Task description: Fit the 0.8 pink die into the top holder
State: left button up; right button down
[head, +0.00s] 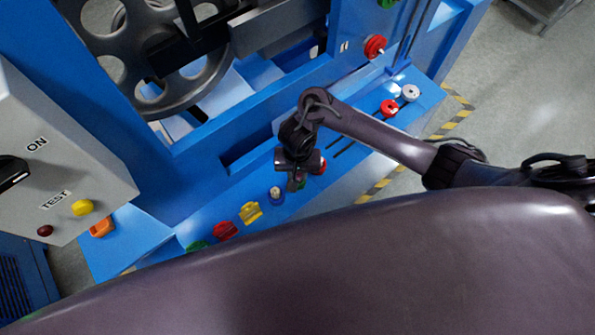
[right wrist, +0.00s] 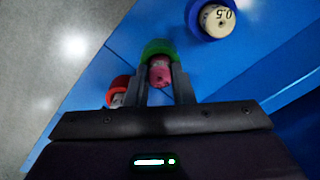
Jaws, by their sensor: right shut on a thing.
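My right gripper (head: 297,183) is low over the blue ledge in the head view, at the end of my arm from the right. In the right wrist view, its fingers (right wrist: 160,90) are shut on a small pink die (right wrist: 160,73). A green ring-shaped holder (right wrist: 158,48) lies right behind the die in that view; I cannot tell whether the die sits in it or only in front of it. No number on the pink die is readable. On the machine's upright, a red holder (head: 375,46) and a green one (head: 387,3) show. My left gripper is not in view.
A blue holder with a cream die marked 0.5 (right wrist: 217,18) and a red piece (right wrist: 118,91) flank the gripper. A grey switch box (head: 60,170) and large wheel (head: 150,50) are at left.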

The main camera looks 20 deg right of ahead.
aim_at(298, 175)
jog(key=c, duration=1.3)
grip_release()
jog(key=shift+f, duration=0.1)
jog(key=shift+o, duration=0.2)
jog(key=shift+r, duration=0.25)
notch_tip(298, 175, up, 12)
jog(key=p, duration=0.9)
jog(key=shift+p, duration=0.3)
jog(key=shift+a+f, duration=0.1)
